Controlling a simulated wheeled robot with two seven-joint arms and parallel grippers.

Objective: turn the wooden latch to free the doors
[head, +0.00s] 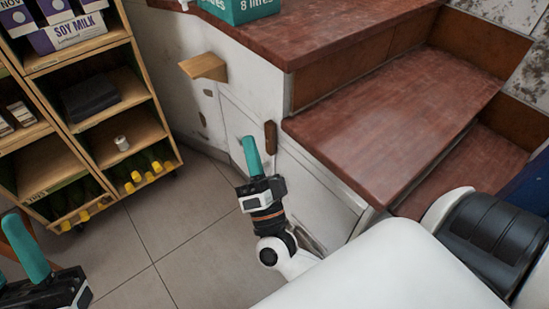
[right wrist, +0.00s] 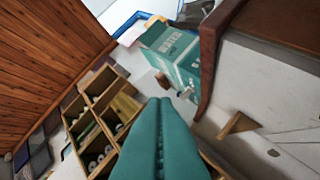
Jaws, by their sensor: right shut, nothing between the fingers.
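The wooden latch (head: 270,137) is a small dark brown bar. It stands upright on the white door panels (head: 232,122) built in under the red-brown steps. My right gripper (head: 249,140) points up with its teal fingers together and empty. In the head view its tips are just left of the latch, with a small gap between them.
A wooden shelf unit (head: 97,112) with cartons and bottles stands at the left. A small wooden wall bracket (head: 204,66) juts out above the doors. Red-brown steps (head: 385,115) rise at the right. The tiled floor (head: 150,250) between is clear.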

